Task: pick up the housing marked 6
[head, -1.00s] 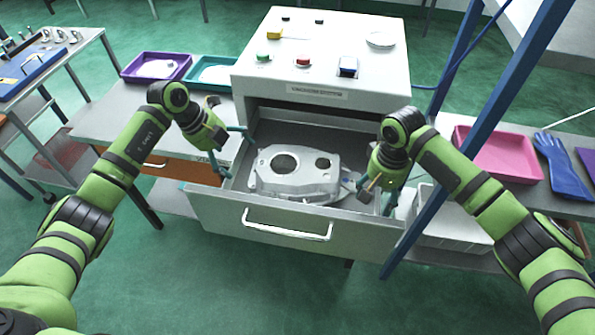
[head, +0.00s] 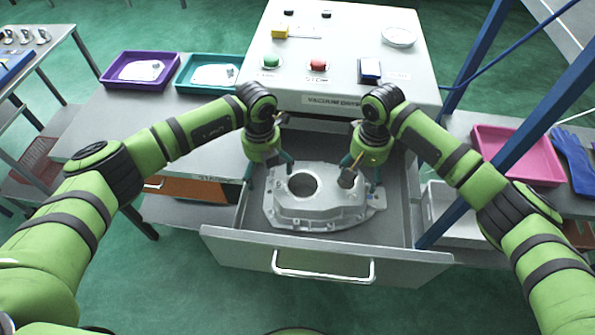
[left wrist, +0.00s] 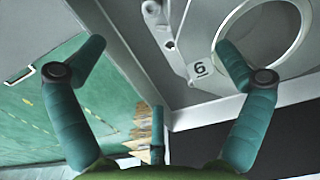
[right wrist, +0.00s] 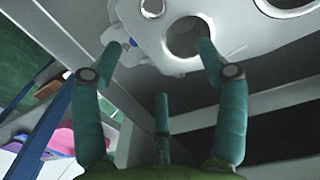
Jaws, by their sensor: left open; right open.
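The housing (head: 318,208) is a pale grey casting with a large round opening, lying flat in the open drawer (head: 395,215). My left gripper (head: 267,172) is open at the housing's left end, one finger over the casting in the wrist view. My right gripper (head: 360,172) is open over the housing's right part. In the right wrist view one fingertip overlaps a round hole in the housing (right wrist: 155,10). I cannot tell whether either gripper touches it.
The drawer belongs to a white cabinet (head: 335,75) with green and red buttons. Its front handle (head: 322,276) faces me. Purple (head: 112,70) and teal (head: 186,76) trays stand at left. A pink tray (head: 500,155) and blue post (head: 480,150) are at right.

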